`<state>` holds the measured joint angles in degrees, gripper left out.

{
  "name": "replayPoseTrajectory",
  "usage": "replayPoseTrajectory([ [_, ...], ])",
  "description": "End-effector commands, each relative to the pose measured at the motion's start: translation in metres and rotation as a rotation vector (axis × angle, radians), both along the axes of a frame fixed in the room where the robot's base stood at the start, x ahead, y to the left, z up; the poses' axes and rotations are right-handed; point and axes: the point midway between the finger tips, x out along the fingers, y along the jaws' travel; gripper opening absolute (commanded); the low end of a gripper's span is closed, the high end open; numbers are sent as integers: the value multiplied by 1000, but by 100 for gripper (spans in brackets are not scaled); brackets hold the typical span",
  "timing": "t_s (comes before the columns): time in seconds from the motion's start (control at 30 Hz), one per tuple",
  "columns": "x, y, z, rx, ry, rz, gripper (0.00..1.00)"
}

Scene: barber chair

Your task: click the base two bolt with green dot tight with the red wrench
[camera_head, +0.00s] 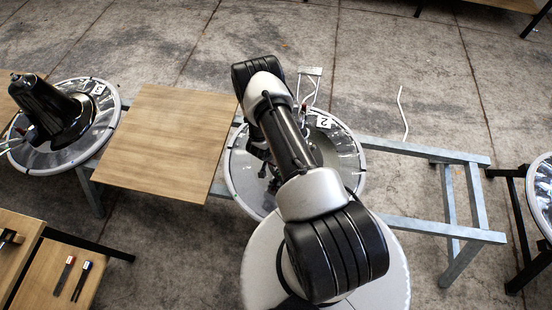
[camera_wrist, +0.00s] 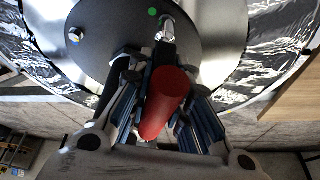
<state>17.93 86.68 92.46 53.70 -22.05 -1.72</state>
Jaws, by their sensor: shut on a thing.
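My gripper (camera_wrist: 158,88) is shut on the red wrench (camera_wrist: 168,100), whose thick red handle lies between the fingers in the wrist view. The wrench's dark shaft runs from the handle to a silver head (camera_wrist: 167,30) at the dark round base plate (camera_wrist: 115,30). A green dot (camera_wrist: 153,11) is on the plate just left of this head. The bolt there is covered or cannot be told from the head. In the head view, base two (camera_head: 345,135) carries a label "2" (camera_head: 323,121); my arm hides most of its middle and the wrench.
A second bolt (camera_wrist: 75,36) stands at the plate's left. A bare wooden board (camera_head: 170,140) lies left of base two. A base with a black column (camera_head: 50,112) is further left. Red-topped and black tools (camera_head: 80,280) lie on a wooden surface. The metal frame (camera_head: 430,155) extends right.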

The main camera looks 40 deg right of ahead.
Motion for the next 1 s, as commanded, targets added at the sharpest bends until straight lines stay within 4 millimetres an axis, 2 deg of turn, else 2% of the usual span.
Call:
replayPoseTrajectory([
  [0.1, 1, 0, 13, -1, -1, 0, 0],
  [0.5, 1, 0, 42, -1, -1, -1, 0],
  [1.0, 1, 0, 42, -1, -1, 0, 0],
])
